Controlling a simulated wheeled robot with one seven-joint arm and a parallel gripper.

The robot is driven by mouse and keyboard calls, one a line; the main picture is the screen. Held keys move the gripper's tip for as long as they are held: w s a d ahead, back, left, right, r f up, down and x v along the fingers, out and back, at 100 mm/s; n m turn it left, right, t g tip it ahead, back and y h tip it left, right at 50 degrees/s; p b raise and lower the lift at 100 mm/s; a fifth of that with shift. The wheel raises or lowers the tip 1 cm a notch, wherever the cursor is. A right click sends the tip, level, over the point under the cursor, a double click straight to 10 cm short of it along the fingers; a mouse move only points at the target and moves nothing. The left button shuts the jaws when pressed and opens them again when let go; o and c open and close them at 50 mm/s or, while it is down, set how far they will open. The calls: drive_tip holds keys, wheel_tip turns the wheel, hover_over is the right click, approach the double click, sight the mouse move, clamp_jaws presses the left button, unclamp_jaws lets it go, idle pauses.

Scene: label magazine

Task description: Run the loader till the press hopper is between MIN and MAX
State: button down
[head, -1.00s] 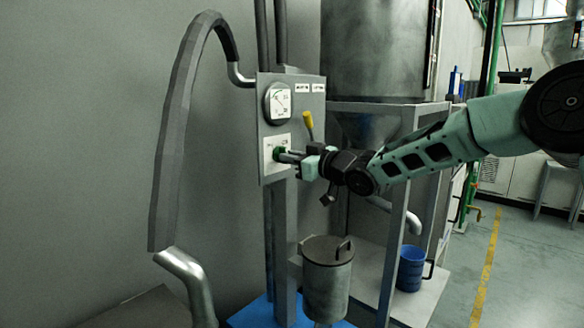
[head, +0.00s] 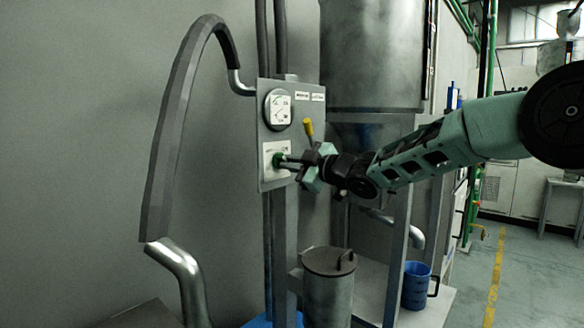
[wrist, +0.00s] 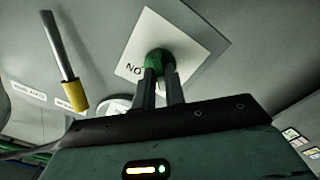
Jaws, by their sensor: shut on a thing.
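My gripper (head: 283,161) is at the grey control panel (head: 300,133), its two fingers shut on a green knob (head: 277,160) in front of a white plate. In the wrist view the green knob (wrist: 160,60) sits between the fingers (wrist: 160,88), and the plate shows part of a word beside it. A round gauge (head: 278,109) with a white face is above the knob; its reading is too small to tell. A yellow-handled lever (head: 308,128) is to the right of it. I see no legible MIN or MAX marks and cannot tell a hopper level.
A large grey metal tank (head: 372,55) stands behind the panel. A lidded metal canister (head: 329,290) stands below it, with a blue jug (head: 415,286) to the right. A curved grey hose (head: 163,150) rises on the left. Floor is open at the right.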

idle(0.4)
drive_tip(key=c, duration=1.5)
unclamp_jaws()
drive_tip(key=shift+o, duration=0.2)
drive_tip(key=b+v, duration=0.1)
drive_tip(key=v, duration=1.6)
drive_tip(key=shift+s+d, duration=0.2)
